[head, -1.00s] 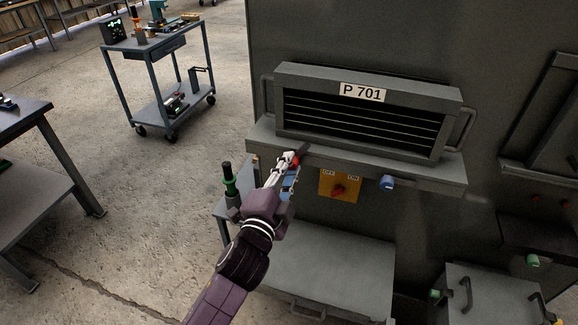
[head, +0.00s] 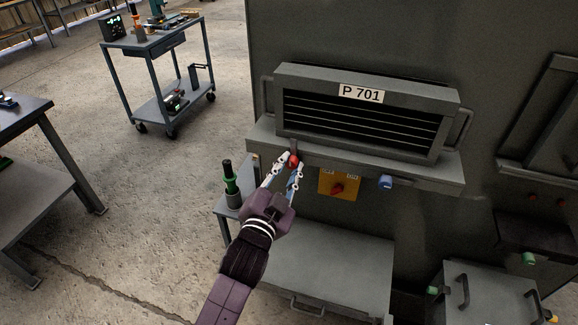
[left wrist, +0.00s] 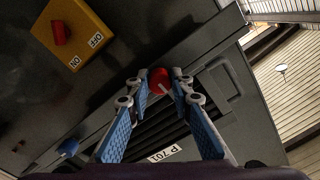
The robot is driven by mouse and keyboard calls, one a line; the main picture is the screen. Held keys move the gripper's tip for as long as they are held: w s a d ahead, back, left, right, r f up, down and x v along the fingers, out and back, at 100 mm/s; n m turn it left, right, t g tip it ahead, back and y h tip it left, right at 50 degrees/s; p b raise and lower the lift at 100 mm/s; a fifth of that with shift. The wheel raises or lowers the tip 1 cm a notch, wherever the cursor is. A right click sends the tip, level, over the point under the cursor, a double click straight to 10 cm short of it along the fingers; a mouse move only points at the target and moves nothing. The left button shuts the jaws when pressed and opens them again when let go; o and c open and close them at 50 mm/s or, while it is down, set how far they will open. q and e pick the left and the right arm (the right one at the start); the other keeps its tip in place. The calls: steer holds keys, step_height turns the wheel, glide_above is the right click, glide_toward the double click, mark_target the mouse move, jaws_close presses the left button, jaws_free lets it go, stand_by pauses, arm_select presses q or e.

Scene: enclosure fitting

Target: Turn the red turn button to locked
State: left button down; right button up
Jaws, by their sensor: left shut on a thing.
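The red turn button (head: 294,160) sits at the left end of the ledge below the P 701 louvred unit. A dark tab (head: 293,144) at the button points up in the head view. My left gripper (head: 292,163) is shut on the red turn button, a finger on each side. In the left wrist view the red button (left wrist: 160,80) shows between the fingertips, with a pale line on its face. The fingers hide part of its sides. My right gripper is in neither view.
Right of the button are a yellow OFF/ON box (head: 325,190) with a red knob and a blue knob (head: 386,182). The louvred unit (head: 370,75) is above. A green-and-black tool (head: 230,180) stands left of my arm. A cart (head: 165,48) stands farther back.

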arm_select(q)
steer(key=shift+r, duration=0.15)
steer(key=c, duration=1.9)
jaws_free()
steer(key=shift+o, duration=0.9)
steer(key=shift+w, duration=0.1)
steer(key=v, duration=1.2)
